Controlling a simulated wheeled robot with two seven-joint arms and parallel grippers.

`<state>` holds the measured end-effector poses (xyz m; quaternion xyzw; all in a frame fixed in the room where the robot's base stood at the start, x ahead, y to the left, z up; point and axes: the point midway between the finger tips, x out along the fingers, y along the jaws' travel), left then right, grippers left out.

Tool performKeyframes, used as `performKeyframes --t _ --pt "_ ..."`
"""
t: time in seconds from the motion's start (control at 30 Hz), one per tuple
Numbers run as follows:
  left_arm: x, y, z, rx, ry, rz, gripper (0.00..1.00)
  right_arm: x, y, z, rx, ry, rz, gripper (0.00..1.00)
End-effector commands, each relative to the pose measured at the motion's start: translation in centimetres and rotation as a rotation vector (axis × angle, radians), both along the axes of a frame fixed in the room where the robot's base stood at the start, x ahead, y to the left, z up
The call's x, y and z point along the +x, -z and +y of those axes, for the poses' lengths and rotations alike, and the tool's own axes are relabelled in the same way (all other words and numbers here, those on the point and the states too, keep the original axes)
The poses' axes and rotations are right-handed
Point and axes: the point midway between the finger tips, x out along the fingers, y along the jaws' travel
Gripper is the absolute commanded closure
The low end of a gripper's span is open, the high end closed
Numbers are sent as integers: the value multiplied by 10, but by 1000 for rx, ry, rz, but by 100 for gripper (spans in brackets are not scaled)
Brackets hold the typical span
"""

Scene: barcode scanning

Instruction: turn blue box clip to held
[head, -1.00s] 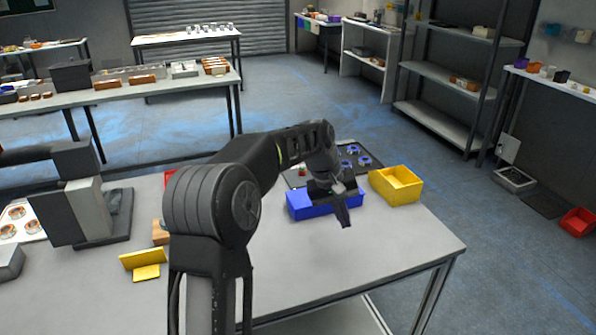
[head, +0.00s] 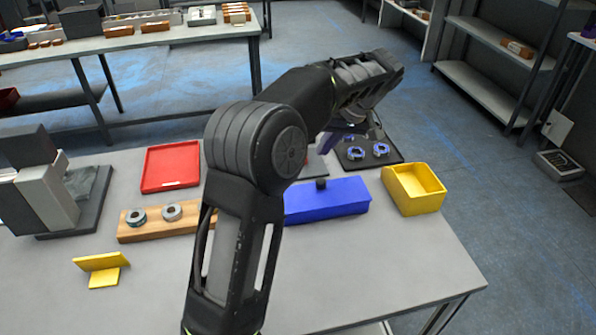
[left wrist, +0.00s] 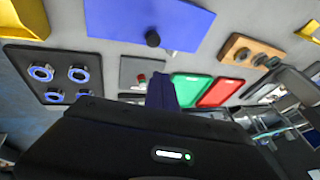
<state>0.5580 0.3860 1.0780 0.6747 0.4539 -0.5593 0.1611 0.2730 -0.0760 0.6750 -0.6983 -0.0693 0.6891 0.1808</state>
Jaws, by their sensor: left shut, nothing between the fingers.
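The blue box (head: 335,203) lies on the grey table with a plain closed top. A small dark knob, which looks like its clip (head: 320,184), is at its far edge. The left wrist view shows the blue box (left wrist: 130,18) upside down at the top, with the round black clip (left wrist: 152,39) on its edge. I cannot tell which setting the clip is in. My left gripper (head: 328,143) is beyond the box, raised and apart from it, partly hidden by my arm. Its bluish fingers (left wrist: 162,88) are together and empty. My right gripper is not in view.
A yellow bin (head: 415,205) stands right of the box. A black board with blue-rimmed rings (head: 372,162) lies behind. A red tray (head: 171,182), a wooden block with two rings (head: 135,234) and a yellow stand (head: 100,262) are left. The front table is clear.

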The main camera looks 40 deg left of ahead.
Motion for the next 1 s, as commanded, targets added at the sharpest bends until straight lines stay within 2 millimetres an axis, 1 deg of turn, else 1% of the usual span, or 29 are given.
performKeyframes --t 0.37,0.53,0.67,0.73,0.77,0.83,1.0 --pt "-1 0 0 -2 -19 -7 100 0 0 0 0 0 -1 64" --pt "-1 7 2 -2 -18 -6 100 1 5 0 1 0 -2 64" --pt "-2 20 7 -4 -20 -5 100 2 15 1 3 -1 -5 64" --pt "-2 30 11 -3 -20 -5 100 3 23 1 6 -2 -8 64" --pt "-2 30 13 -3 -20 -4 100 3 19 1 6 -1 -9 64" --pt "-3 38 18 -2 -19 -2 100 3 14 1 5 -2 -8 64" --pt "-5 69 34 -3 -20 -2 100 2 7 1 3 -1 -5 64"
